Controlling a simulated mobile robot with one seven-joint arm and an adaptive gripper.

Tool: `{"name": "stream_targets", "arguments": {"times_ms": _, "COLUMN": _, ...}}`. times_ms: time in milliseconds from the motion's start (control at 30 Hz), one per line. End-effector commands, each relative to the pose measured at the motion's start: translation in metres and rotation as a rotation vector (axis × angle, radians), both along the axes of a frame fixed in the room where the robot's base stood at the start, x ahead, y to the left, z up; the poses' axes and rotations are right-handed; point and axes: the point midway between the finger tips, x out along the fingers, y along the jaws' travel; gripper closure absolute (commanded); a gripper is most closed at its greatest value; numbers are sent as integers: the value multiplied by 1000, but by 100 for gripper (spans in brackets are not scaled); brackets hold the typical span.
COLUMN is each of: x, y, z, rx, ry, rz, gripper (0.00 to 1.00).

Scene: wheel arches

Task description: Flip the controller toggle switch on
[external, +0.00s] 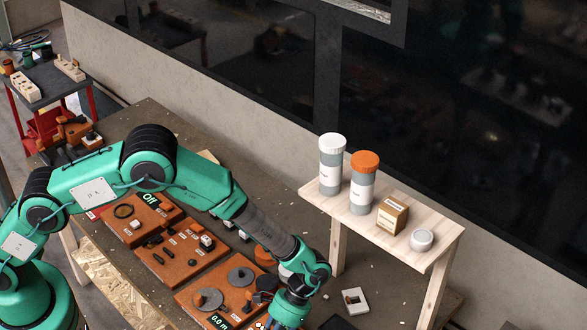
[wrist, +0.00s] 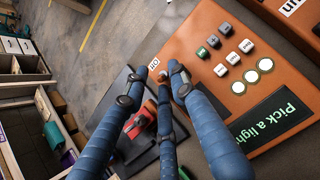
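In the wrist view, an orange controller panel (wrist: 205,45) carries several grey and dark square buttons, three lit round buttons and a dark display (wrist: 272,118) reading "Pick a light". A small white label (wrist: 154,63) sits at its near left corner. A small part that may be the toggle switch (wrist: 162,76) shows beside this label, among the fingertips; its position is unclear. My gripper (wrist: 155,82) has its blue fingers spread apart, with nothing visibly held. In the external view, my gripper (external: 288,312) is low at the bottom edge, over the bench's front right; its fingertips are hard to see.
Several orange panels (external: 178,255) with knobs and discs lie on the dark bench (external: 150,115).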

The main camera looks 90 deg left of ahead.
Motion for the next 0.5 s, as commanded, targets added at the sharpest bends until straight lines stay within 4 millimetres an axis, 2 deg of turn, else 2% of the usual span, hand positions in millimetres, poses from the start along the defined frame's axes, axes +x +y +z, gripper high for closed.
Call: {"name": "stream_targets", "arguments": {"times_ms": 500, "x": -8, "y": -9, "z": 2, "rx": 191, "ry": -193, "rz": -3, "gripper": 74}}
